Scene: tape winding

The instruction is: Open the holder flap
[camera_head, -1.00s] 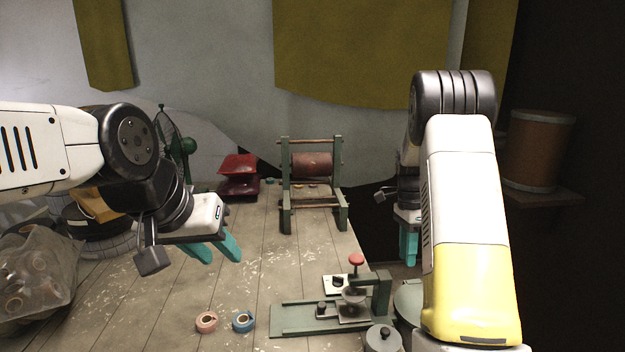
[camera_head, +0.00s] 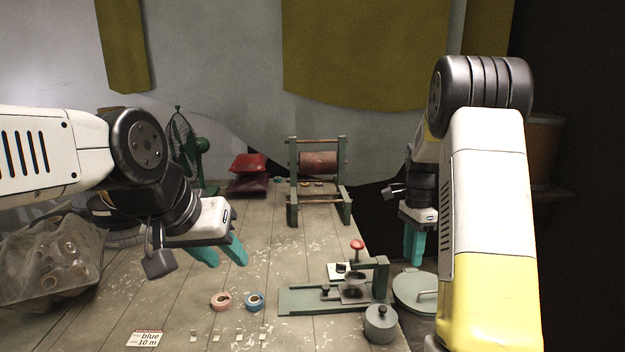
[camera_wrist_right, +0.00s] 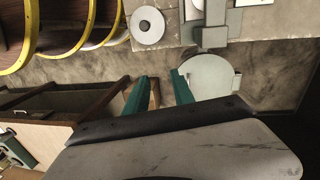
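A green bench device (camera_head: 298,302) stands near the front right of the table. It has a base plate, an upright post with an arm, and a red knob (camera_head: 357,244). I cannot tell which part is the holder flap, or whether it is open. My left gripper (camera_head: 222,260) is above the table, left of the device; its teal fingers are apart and empty. My right gripper (camera_head: 414,262) hangs beyond the table's right edge, right of the device. In the right wrist view its fingers (camera_wrist_right: 160,78) are apart with nothing between them.
A pink tape roll (camera_head: 221,302) and a blue tape roll (camera_head: 254,301) lie left of the device. A grey cylinder (camera_head: 379,324) and a round grey lid (camera_head: 415,292) are on its right. A roller frame (camera_head: 292,182) stands behind. A label card (camera_head: 145,338) lies in front.

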